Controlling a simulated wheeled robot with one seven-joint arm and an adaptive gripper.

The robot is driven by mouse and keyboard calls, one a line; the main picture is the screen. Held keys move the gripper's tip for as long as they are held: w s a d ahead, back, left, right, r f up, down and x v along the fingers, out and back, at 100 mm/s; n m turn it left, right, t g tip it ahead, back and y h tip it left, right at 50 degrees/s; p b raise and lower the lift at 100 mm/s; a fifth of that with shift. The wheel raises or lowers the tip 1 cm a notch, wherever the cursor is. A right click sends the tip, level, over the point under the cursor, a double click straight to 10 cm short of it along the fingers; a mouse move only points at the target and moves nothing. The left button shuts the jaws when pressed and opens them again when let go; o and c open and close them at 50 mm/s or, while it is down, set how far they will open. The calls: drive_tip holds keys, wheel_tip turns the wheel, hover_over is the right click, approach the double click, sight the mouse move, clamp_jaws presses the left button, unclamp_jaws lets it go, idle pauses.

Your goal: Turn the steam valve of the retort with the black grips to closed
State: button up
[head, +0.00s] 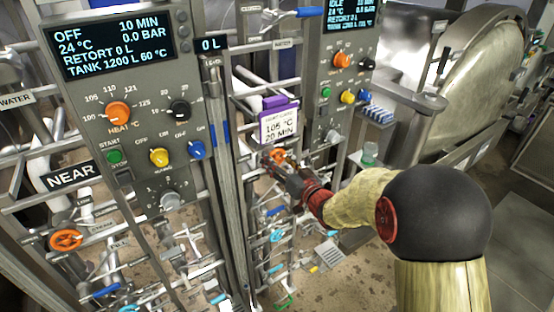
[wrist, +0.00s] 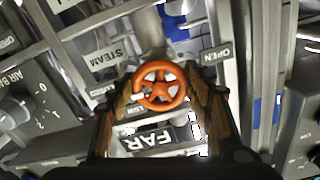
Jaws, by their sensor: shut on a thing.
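An orange handwheel (wrist: 160,86) sits between the two fingers of my gripper (wrist: 160,100) in the wrist view. My gripper is shut on the wheel's rim from both sides. A STEAM label (wrist: 108,57) and an OPEN label (wrist: 217,54) are beside it, and a FAR label (wrist: 160,140) is below. In the head view my gripper (head: 272,160) reaches the same orange wheel (head: 277,155), partly hidden by the fingers. Another orange wheel (head: 66,240) is at the lower left, under a NEAR label (head: 75,176). The black grips are not clearly visible.
The near control panel (head: 130,100) reads OFF, 24 °C, 0.0 BAR. A second panel (head: 345,60) reads IDLE. A white card (head: 279,124) with 105 °C and 20 MIN hangs just above my gripper. Pipes and rails crowd the wheel. A round metal door (head: 480,70) is at right.

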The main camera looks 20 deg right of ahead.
drive_tip(key=shift+f, duration=0.15)
drive_tip(key=o, duration=1.2)
drive_tip(key=shift+c, duration=0.2)
drive_tip(key=v, duration=1.2)
